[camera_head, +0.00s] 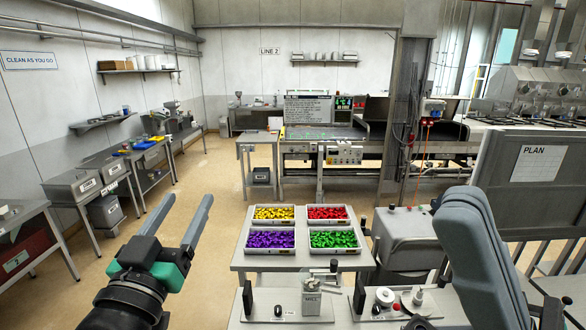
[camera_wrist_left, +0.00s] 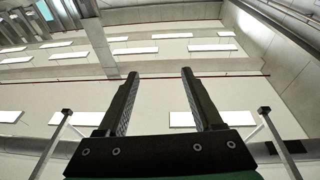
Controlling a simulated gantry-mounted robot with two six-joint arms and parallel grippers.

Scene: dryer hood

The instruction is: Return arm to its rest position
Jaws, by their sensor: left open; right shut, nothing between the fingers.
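My left gripper (camera_head: 188,200) is raised at the lower left of the head view. Its two grey fingers stand apart and point up and away, with nothing between them. In the left wrist view the same gripper (camera_wrist_left: 160,75) shows two dark, parallel, open fingers against the ceiling and its light panels. It touches nothing.
A table with four trays of yellow (camera_head: 273,214), red (camera_head: 327,213), purple (camera_head: 269,240) and green (camera_head: 332,239) pieces stands right of the left gripper. A nearer bench carries small devices (camera_head: 311,298). A blue-grey shape (camera_head: 487,255) blocks the right foreground. Floor (camera_head: 200,190) beyond the gripper is clear.

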